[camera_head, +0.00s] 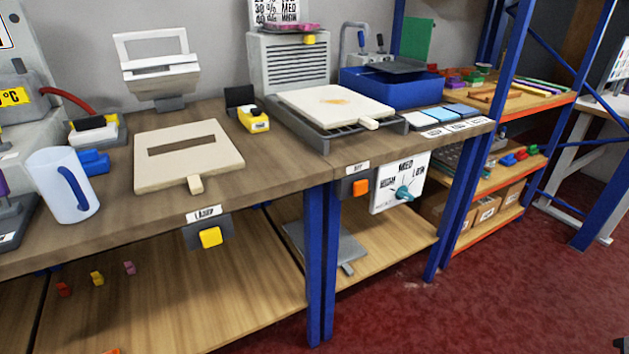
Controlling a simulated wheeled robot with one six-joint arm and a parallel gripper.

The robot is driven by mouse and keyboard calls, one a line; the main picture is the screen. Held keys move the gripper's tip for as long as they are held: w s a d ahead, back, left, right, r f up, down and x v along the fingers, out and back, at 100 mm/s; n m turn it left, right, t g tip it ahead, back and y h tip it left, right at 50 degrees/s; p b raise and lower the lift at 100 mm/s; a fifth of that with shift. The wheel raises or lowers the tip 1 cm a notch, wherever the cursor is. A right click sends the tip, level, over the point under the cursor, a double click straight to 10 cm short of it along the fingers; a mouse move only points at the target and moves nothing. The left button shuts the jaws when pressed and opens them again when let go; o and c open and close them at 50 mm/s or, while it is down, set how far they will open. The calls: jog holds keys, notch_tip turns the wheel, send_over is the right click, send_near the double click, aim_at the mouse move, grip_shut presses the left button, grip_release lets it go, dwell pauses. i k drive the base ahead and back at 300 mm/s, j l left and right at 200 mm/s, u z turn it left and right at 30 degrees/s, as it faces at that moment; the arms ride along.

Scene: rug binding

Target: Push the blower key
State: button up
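Two keys sit on the bench's front edge. A yellow key (210,237) is on a dark plate under a small label that seems to read LAMP. An orange key (360,187) is on a dark plate further right, under a short label too small to read surely. A grey louvred box (289,62) stands at the back, with a small yellow block (309,39) near its top front. I cannot tell surely which of these is the blower key.
A dial panel (385,201) with a teal knob (404,193) is right of the orange key. On the bench (270,168) are a beige board (222,171), a white mug (47,205) and a blue bin (418,92). Red carpet (480,310) is open at front right.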

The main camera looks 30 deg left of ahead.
aim_at(360, 187)
jog(key=u, duration=1.05)
